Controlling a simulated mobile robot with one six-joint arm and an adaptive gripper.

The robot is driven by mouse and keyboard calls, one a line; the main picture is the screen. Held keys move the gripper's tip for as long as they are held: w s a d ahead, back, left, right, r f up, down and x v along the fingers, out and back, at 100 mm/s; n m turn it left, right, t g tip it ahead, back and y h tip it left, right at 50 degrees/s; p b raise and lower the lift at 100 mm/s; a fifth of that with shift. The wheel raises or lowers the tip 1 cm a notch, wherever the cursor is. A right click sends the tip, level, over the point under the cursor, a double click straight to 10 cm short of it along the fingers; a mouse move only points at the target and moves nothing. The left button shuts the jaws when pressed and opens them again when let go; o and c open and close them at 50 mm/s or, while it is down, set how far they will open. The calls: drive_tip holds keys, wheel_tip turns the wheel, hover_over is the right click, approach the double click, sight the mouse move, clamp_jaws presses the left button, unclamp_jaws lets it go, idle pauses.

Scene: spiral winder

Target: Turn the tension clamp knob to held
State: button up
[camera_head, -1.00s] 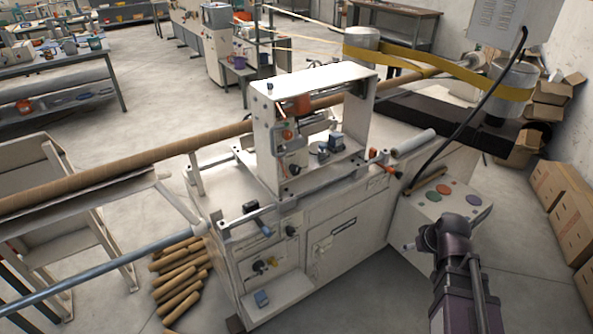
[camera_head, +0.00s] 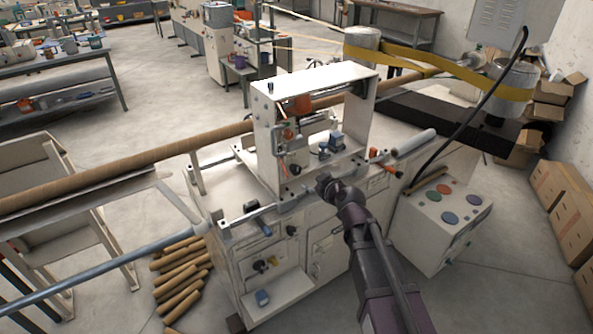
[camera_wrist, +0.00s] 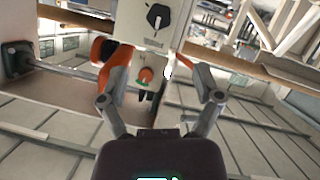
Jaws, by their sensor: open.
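My gripper (camera_head: 325,183) is in front of the white winder's upright frame, just above the front cabinet's top edge. In the wrist view my gripper (camera_wrist: 161,68) is open, with nothing between its fingers. A black pointer knob (camera_wrist: 157,18) on a pale plate lies beyond the fingertips, at the top middle of that view. I cannot tell which of these is the tension clamp knob, and no held mark is readable.
An orange part (camera_wrist: 110,68) lies near the left finger in the wrist view. A long brown tube (camera_head: 130,162) crosses the machine. A panel with coloured round buttons (camera_head: 443,208) stands at the right.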

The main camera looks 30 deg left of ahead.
sight(297, 170)
idle(0.4)
drive_tip(key=b+x, duration=0.5)
drive_tip(key=x, duration=0.8)
drive_tip(key=shift+w+a+f, duration=0.15)
drive_tip(key=shift+a+f, duration=0.1)
drive_tip(key=shift+a, duration=0.05)
drive_tip(key=c, duration=1.1)
